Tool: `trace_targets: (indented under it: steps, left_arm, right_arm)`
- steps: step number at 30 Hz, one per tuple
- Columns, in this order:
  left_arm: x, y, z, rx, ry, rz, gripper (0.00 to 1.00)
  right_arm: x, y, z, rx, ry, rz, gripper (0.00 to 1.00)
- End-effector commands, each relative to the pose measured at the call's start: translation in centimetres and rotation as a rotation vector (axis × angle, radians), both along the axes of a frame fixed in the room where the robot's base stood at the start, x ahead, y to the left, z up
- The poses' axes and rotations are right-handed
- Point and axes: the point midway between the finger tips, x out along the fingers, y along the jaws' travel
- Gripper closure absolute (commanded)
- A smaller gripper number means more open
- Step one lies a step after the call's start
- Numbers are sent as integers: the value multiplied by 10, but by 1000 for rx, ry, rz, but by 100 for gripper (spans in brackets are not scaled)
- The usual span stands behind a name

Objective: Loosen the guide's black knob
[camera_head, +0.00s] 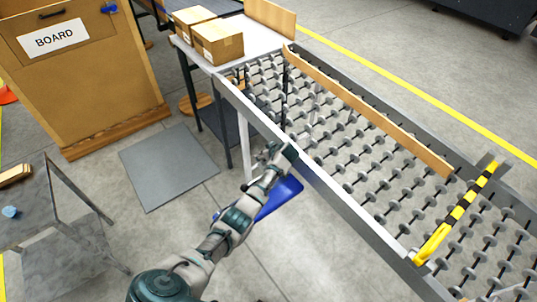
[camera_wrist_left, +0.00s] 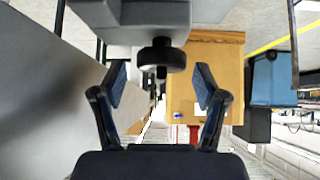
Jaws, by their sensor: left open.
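The black knob (camera_wrist_left: 160,57) shows in the left wrist view, at the upper middle, below a grey metal block (camera_wrist_left: 135,14). My left gripper (camera_wrist_left: 160,84) is open, with its two blue-padded fingers on either side of the knob's line and a gap to each side. I see no finger touching the knob. In the head view my left gripper (camera_head: 277,155) is at the near side rail of the roller conveyor, and the knob cannot be made out there. A long wooden guide board (camera_head: 370,112) lies along the conveyor. My right gripper is not in view.
The roller conveyor's grey side rail (camera_head: 330,190) runs close beside my left gripper. A yellow-black striped bar (camera_head: 457,213) crosses the conveyor at right. Cardboard boxes (camera_head: 218,43) stand on a table at the back. A blue bin (camera_head: 280,195) is below my arm.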

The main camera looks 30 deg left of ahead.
Motion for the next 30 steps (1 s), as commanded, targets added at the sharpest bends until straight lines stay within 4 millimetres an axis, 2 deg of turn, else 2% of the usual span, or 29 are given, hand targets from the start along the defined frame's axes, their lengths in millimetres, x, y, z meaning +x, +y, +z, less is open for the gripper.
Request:
trace_targets:
  steps: [15, 20, 30]
  left_arm:
    - [-29, -65, 69, -3, 1, -2, 28]
    - [-33, -72, 77, -2, 2, -1, 28]
    - [-33, -73, 78, -2, 3, -1, 28]
  right_arm:
    - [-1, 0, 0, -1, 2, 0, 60]
    - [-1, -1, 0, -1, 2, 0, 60]
    - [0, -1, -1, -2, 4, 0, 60]
